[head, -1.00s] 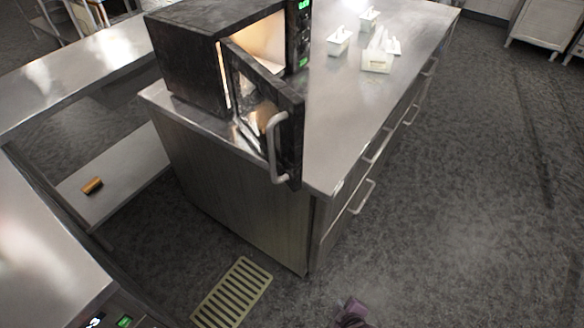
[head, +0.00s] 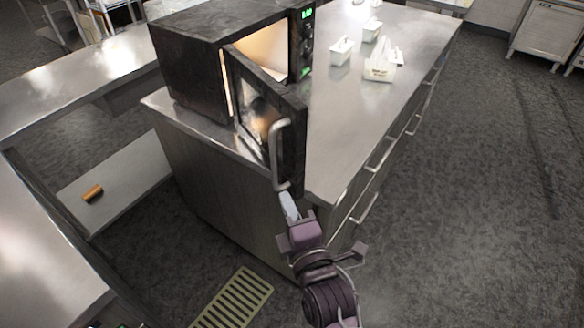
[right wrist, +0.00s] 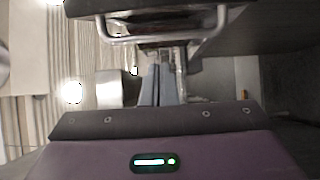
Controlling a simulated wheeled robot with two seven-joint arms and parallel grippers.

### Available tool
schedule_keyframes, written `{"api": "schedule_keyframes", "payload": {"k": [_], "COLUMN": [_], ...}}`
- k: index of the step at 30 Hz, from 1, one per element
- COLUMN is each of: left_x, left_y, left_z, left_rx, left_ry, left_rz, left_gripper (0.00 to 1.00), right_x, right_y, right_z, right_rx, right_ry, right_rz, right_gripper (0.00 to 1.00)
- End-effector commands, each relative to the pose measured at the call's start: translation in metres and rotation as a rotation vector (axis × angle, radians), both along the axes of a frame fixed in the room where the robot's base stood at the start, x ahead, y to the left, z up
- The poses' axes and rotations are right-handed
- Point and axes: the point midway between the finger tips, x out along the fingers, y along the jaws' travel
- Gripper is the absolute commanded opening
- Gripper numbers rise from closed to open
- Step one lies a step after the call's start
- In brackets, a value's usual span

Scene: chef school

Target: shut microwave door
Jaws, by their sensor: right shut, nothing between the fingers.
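The dark microwave (head: 190,65) stands on the steel counter with its inside lit. Its door (head: 262,115) is open and swung out toward me past the counter's near edge. The curved metal handle (head: 277,150) is on the door's free edge, and it also shows across the top of the right wrist view (right wrist: 165,38). My right gripper (head: 288,203) is shut and empty, just below the handle's lower end in the head view. Whether it touches the door or handle I cannot tell. In the right wrist view its fingers (right wrist: 158,85) are together. My left gripper is not in view.
The steel counter (head: 340,130) has several white containers (head: 378,68) on it, right of the microwave. Its drawer handles (head: 365,207) stick out on the right side. A lower shelf (head: 130,175) is at left. Floor (head: 460,230) at right is clear.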

Motion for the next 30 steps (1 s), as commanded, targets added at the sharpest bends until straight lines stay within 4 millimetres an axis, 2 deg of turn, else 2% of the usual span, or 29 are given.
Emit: {"api": "schedule_keyframes", "payload": {"k": [6, 11, 13, 18, 30], "left_x": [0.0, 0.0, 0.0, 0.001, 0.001], "left_y": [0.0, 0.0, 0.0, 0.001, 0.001], "left_z": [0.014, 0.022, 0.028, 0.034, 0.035], "left_rx": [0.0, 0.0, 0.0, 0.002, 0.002], "left_ry": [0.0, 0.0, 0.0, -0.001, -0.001], "left_rz": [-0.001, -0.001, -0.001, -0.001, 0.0], "left_gripper": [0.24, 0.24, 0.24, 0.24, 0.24], "right_x": [0.046, 0.077, 0.081, 0.091, 0.094], "right_y": [0.015, 0.026, 0.011, -0.004, -0.009], "right_z": [0.004, 0.004, 0.003, 0.001, 0.0], "right_rx": [0.0, 0.001, -0.004, -0.001, 0.002], "right_ry": [-0.001, -0.001, 0.002, 0.002, 0.002], "right_rz": [-0.001, 0.0, -0.002, 0.0, 0.002], "right_gripper": [0.0, 0.0, 0.0, 0.0, 0.0]}}
